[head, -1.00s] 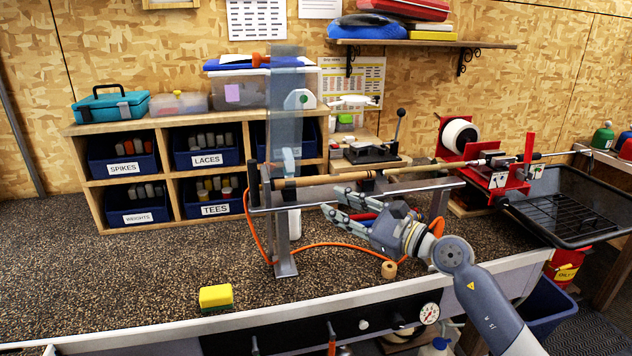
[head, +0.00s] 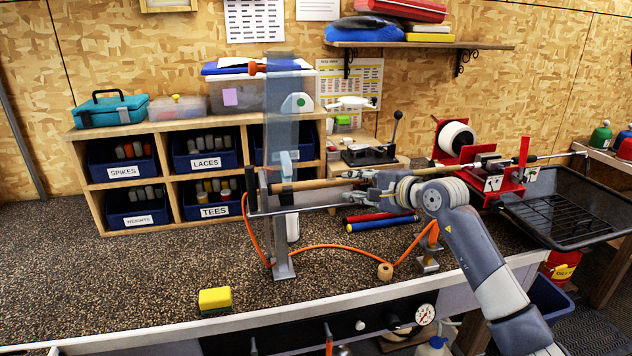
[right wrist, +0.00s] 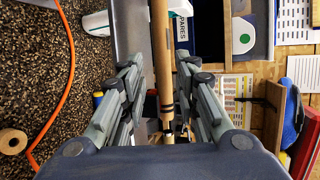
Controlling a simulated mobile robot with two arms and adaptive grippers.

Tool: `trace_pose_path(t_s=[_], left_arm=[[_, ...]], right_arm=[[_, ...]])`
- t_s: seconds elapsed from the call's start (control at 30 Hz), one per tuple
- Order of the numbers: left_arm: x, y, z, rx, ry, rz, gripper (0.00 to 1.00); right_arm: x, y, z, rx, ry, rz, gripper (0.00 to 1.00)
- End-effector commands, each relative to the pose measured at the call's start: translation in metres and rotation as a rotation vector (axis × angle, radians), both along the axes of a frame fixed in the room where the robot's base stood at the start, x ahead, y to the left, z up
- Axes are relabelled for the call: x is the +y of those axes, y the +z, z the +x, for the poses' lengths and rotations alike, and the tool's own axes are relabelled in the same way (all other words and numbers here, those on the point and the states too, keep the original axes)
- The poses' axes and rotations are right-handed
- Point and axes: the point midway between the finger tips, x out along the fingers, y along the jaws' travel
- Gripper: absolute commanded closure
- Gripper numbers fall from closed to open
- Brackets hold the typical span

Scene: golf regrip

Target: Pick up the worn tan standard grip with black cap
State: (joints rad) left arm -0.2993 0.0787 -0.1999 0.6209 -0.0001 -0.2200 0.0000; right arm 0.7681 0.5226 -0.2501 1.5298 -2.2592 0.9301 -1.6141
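The tan grip (head: 312,184) lies level, held up over the bench between the metal stand (head: 283,235) and the red clamp. A dark end piece shows at its left, but I cannot tell whether it is the cap. My right gripper (head: 352,183) is at the right part of the grip. In the right wrist view the tan grip (right wrist: 160,45) runs between the spread fingers (right wrist: 163,88), with gaps visible on both sides. Dark bands show on it near the palm. The right gripper is open around it. My left gripper is not in view.
A clear shield (head: 283,120) stands upright by the left end of the grip. An orange hose (head: 320,246) loops below. Red and blue rods (head: 380,222) lie behind. A yellow sponge (head: 215,298) and a wooden ring (head: 385,271) sit near the front edge.

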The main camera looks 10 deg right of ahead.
Motion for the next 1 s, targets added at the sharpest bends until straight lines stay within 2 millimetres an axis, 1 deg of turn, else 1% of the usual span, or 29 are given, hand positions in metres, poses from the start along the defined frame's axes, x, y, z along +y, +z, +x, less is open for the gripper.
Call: trace_pose_path(t_s=[0.03,0.17,0.3,0.4,0.67,0.77,0.8,1.0], left_arm=[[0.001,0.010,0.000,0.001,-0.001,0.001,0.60],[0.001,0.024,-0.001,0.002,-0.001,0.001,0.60],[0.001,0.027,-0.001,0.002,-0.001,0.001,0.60],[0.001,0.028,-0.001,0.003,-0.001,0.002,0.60],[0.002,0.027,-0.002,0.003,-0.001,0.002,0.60],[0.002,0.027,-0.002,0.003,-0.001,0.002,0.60],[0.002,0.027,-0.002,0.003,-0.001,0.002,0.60],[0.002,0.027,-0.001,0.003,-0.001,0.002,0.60]], right_arm=[[0.005,0.003,0.005,0.003,0.002,0.006,0.71],[0.013,0.001,0.021,0.004,0.002,0.008,0.71],[0.017,-0.006,0.034,0.001,0.000,0.005,0.71],[0.019,-0.009,0.038,0.001,0.001,0.003,0.71],[0.019,-0.011,0.040,-0.001,0.001,0.002,0.71],[0.019,-0.011,0.039,0.001,0.001,0.002,0.92],[0.019,-0.011,0.039,0.001,0.001,0.002,1.00],[0.019,-0.011,0.039,0.000,0.001,0.003,1.00]])
